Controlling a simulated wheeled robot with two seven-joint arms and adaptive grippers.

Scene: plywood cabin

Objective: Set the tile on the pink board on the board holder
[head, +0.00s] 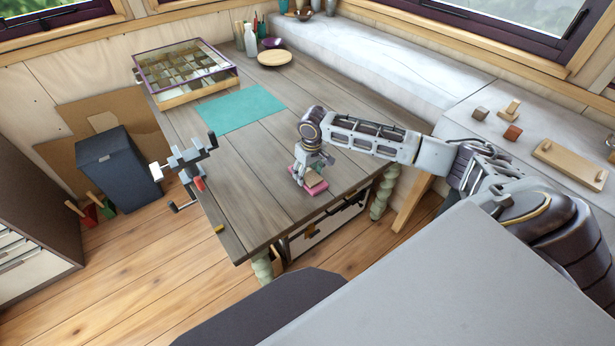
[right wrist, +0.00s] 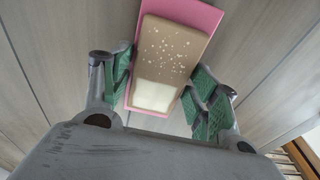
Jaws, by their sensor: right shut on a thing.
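The tile (right wrist: 163,55) is tan with pale speckles and a cream band at its near end. In the right wrist view it lies over the pink board (right wrist: 195,14), whose rim shows past its far end and left side. In the head view the pink board (head: 313,194) is at the table's near right edge. My right gripper (head: 314,178) points down there, shut on the tile, with green-padded fingers on both sides. I cannot tell whether the tile touches the board. A wooden board with a raised bar (head: 570,163) on the white bench may be the board holder. My left gripper is out of view.
A grey clamp-like device (head: 187,168) sits on the table's left edge. A teal mat (head: 241,109), a glass-topped case (head: 186,70), a round wooden plate (head: 275,58) and a white bottle (head: 250,42) are farther back. Small wooden blocks (head: 512,132) stand on the bench. The table's middle is clear.

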